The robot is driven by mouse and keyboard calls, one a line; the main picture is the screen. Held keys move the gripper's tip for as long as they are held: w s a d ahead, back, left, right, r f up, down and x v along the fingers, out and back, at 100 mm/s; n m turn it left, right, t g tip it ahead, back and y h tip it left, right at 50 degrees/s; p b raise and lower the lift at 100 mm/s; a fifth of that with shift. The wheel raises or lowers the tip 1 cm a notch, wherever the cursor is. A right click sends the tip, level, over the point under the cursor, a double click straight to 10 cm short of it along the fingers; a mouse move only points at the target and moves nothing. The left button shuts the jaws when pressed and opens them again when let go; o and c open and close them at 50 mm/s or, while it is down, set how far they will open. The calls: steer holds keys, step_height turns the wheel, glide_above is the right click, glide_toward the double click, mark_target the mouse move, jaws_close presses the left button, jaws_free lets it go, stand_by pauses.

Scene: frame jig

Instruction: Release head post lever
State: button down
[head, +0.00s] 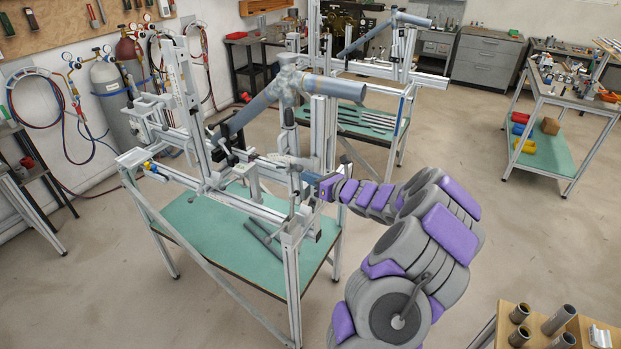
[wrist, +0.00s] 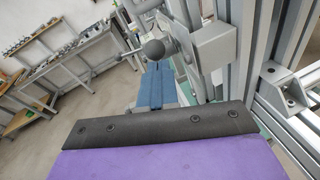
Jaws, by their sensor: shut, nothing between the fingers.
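The frame jig (head: 291,265) stands on a green-shelved stand with a blue-grey tube frame (head: 335,87) clamped in its upper part. My gripper (head: 308,178) reaches in from the right to the jig's near upright. In the wrist view, my gripper's blue fingers (wrist: 158,72) lie side by side, closed and empty. A dark ball knob (wrist: 154,49) on a lever shows just beyond the fingertips, beside a grey clamp block (wrist: 208,45). The knob overlaps the fingertips in the picture; I cannot tell whether they touch. The lever is too small to make out in the head view.
A second jig (head: 395,75) stands behind. Gas cylinders (head: 112,88) with hoses stand by the left wall. A workbench (head: 565,90) is at the right, and a wooden box with tubes (head: 545,325) is at the lower right. Open floor lies between them.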

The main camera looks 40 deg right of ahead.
steer(key=shift+r+b, duration=0.1)
steer(key=shift+b, duration=0.6)
steer(key=shift+w+a+r+g+b, duration=0.1)
steer(key=shift+w+r+g+b, duration=0.35)
steer(key=shift+b, duration=0.75)
steer(key=shift+w+a+r+g+b, duration=0.15)
steer(key=shift+r+b, duration=0.45)
steer(key=shift+b, duration=0.6)
steer(key=shift+s, duration=0.1)
